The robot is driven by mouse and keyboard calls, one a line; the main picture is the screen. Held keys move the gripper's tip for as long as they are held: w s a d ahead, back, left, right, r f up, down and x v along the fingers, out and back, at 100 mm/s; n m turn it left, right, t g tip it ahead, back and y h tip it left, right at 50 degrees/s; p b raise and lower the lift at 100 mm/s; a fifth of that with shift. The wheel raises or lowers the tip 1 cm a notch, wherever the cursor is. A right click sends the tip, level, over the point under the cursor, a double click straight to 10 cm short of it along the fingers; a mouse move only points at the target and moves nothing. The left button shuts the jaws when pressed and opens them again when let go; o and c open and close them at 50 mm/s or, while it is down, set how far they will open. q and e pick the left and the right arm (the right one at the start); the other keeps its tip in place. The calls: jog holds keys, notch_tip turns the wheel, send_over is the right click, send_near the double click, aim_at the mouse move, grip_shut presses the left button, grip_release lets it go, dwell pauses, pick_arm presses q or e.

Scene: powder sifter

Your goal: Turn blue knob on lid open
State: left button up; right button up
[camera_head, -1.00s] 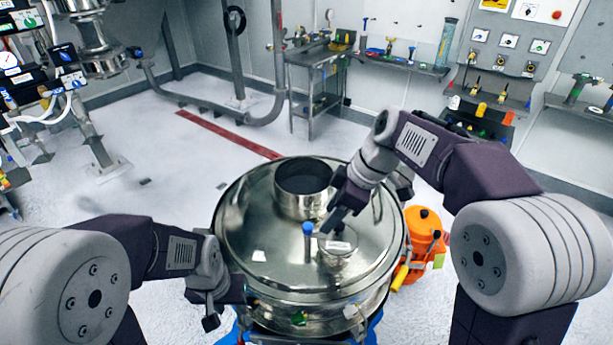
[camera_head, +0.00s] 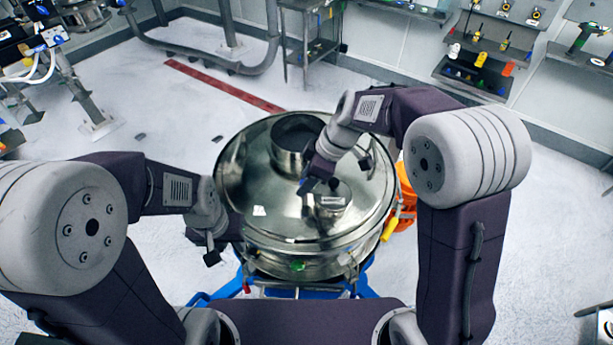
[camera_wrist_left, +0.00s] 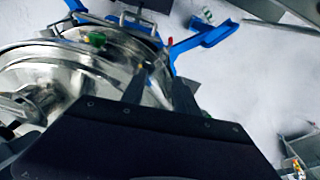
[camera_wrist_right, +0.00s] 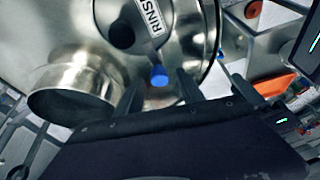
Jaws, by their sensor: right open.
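The round steel sifter lid (camera_head: 245,180) lies in the middle of the head view, with an open collar (camera_head: 289,160) on it. The blue knob (camera_wrist_right: 159,75) shows in the right wrist view, standing by a round port with a "RINS…" label (camera_wrist_right: 153,17). My right gripper (camera_wrist_right: 158,82) is open, with one finger on each side of the knob in that view; I cannot tell whether they touch it. In the head view the right gripper mostly hides the knob. My left gripper (camera_head: 222,243) is open and empty beside the sifter's left front side; its spread fingers show in the left wrist view (camera_wrist_left: 158,90).
The sifter stands on a blue frame (camera_head: 210,297). An orange container (camera_head: 405,195) is close on its right. A steel side table (camera_head: 310,45) and a wall shelf of tools (camera_head: 478,70) are behind.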

jog(key=shift+s+f, duration=0.1)
jog(key=shift+f, duration=0.05)
jog(key=c, duration=0.4)
grip_shut()
